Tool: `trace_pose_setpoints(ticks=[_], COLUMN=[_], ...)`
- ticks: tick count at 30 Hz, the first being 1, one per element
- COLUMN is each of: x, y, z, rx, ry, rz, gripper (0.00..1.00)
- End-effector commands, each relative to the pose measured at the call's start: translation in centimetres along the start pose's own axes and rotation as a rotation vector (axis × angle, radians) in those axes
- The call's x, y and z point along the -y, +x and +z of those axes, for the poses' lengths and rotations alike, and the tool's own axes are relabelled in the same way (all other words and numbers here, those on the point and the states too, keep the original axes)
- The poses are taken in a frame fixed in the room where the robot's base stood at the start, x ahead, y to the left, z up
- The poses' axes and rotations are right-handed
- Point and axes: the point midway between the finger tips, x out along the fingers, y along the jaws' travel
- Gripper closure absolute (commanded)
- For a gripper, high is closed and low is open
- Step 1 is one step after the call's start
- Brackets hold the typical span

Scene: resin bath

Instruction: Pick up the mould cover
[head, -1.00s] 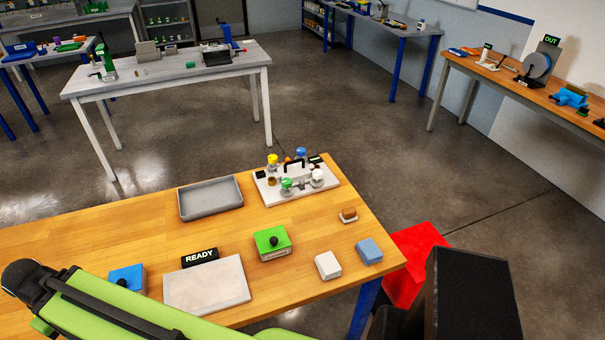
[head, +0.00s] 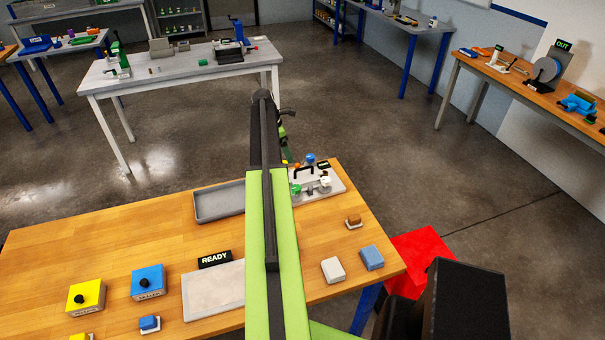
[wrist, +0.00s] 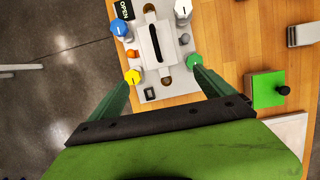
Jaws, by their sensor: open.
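The mould cover, a pale block with a black bar handle, sits on the light grey fixture plate (wrist: 149,94). In the wrist view the cover (wrist: 146,40) is ahead of my gripper (wrist: 162,72), whose green fingers are spread wide and empty. The fingers appear over the near part of the plate, short of the handle. In the head view the cover (head: 308,181) is partly hidden behind my arm, with its handle showing. My gripper (head: 288,155) hangs at the plate's left side there, mostly hidden by the arm.
Coloured knobs ring the cover: blue (wrist: 119,27), yellow (wrist: 133,77) and green (wrist: 194,61). An OPEN sign (wrist: 124,9) stands at the plate's corner. A grey tray (head: 218,203) lies left of the plate. A green box (wrist: 266,90) with a black knob stands to the right in the wrist view.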

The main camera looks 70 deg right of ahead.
Motion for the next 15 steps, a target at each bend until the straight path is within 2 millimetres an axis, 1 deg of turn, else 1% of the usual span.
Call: trace_pose_setpoints(ticks=[1, 3, 4, 8, 10, 14, 15], x=[-0.1, 0.0, 0.0, 0.1, 0.1, 0.1, 0.1], y=[0.2, 0.5, 0.6, 1.0, 1.7, 4.2, 5.1], z=[2.0, 3.1, 3.3, 3.2, 3.1, 3.0, 2.9], rx=[0.005, 0.009, 0.010, 0.010, 0.010, 0.010, 0.010], ry=[-0.012, -0.028, -0.031, -0.034, -0.033, -0.032, -0.032], rz=[-0.006, -0.010, -0.011, -0.011, -0.010, -0.010, -0.010], gripper=[0.07, 0.07, 0.07, 0.07, 0.07, 0.07, 0.07])
